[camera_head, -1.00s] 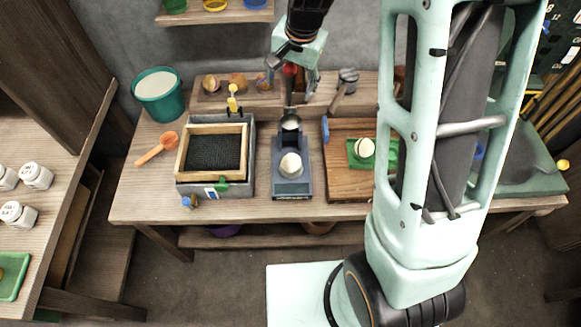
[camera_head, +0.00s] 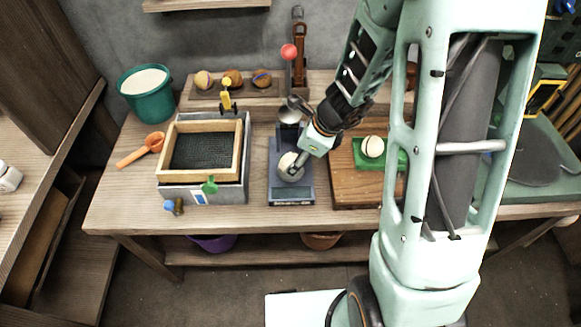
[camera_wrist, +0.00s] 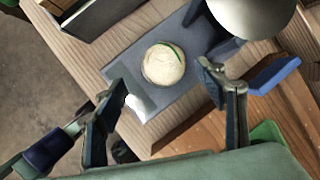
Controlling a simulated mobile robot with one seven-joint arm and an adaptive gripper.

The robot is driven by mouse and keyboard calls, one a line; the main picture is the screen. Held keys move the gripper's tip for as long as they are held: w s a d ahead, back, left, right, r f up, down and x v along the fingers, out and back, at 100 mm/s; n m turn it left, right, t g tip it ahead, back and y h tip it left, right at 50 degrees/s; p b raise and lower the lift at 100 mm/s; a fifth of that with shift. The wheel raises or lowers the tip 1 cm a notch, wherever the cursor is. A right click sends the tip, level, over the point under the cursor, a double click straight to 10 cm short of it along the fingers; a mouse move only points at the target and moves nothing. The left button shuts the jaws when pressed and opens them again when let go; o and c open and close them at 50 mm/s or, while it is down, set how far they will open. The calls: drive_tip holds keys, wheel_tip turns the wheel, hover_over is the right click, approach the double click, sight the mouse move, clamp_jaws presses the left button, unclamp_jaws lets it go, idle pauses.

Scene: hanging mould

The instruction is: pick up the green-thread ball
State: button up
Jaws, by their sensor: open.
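The green-thread ball (camera_head: 287,163) is pale and round and sits on the dark grey press-like stand in the middle of the bench. In the wrist view the ball (camera_wrist: 162,64) shows a short green line on its upper right. My gripper (camera_head: 295,168) is at the ball in the head view and partly covers it. In the wrist view my gripper (camera_wrist: 163,86) is open, with one finger at lower left and one at right of the ball. The ball lies between and beyond the fingertips, and no contact is visible.
A rounded metal part (camera_wrist: 252,14) hangs close above the ball's right side. A wood-framed tray (camera_head: 240,150) stands left. Another pale ball (camera_head: 373,146) sits on a green block (camera_head: 396,160) on a wooden board to the right. Several balls rest on a rack behind.

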sight(292, 161)
drive_tip(key=b+x, duration=0.1)
drive_tip(key=x, duration=0.2)
drive_tip(key=b+x, duration=0.1)
drive_tip(key=x, duration=0.2)
drive_tip(key=shift+w+d, duration=0.2)
drive_tip(key=shift+w, duration=0.05)
drive_tip(key=shift+c, duration=0.4)
drive_tip(key=c, duration=1.3)
